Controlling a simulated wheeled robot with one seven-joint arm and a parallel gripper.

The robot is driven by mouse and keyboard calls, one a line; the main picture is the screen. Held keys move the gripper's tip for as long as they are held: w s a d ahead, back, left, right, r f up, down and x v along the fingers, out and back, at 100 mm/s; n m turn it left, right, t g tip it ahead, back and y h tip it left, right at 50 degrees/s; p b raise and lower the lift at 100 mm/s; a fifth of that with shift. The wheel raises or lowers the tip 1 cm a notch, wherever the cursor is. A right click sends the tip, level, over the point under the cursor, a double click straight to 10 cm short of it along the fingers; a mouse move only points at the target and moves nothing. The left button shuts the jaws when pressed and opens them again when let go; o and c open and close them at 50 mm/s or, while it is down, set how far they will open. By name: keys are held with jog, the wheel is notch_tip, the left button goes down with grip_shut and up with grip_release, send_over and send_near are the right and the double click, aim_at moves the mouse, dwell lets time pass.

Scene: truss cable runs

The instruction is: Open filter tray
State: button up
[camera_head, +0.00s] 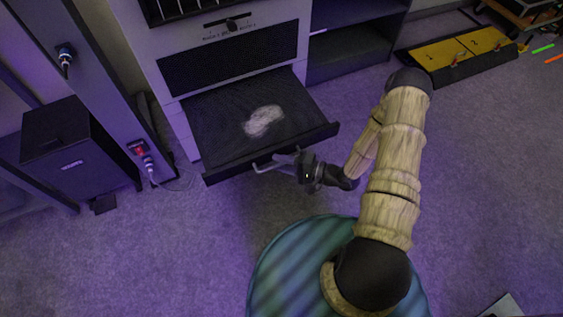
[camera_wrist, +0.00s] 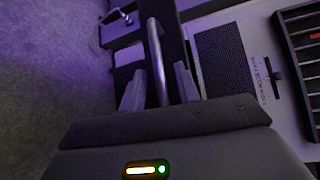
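The filter tray (camera_head: 215,137) is a dark drawer pulled out from the pale cabinet, with a pale fluffy patch (camera_head: 264,121) on its surface. Its grey bar handle (camera_head: 262,166) is on the front edge. My gripper (camera_head: 284,160) is at the right part of the handle. In the wrist view, the handle bar (camera_wrist: 157,50) runs between the two fingers of my gripper (camera_wrist: 158,88). The fingers stand apart, one on each side of the bar, with narrow gaps visible. Part of the handle is hidden by my gripper in the head view.
The cabinet (camera_head: 143,50) has a dark mesh panel and a slider above the tray. A black box (camera_head: 70,145) stands at left, near a post with a red switch (camera_head: 139,147). A yellow-topped case (camera_head: 450,52) lies at upper right.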

dwell(0.3)
jog(key=p+v, duration=0.3)
jog(key=v, duration=1.4)
jog(key=shift+s+d, duration=0.15)
jog(key=shift+d, duration=0.1)
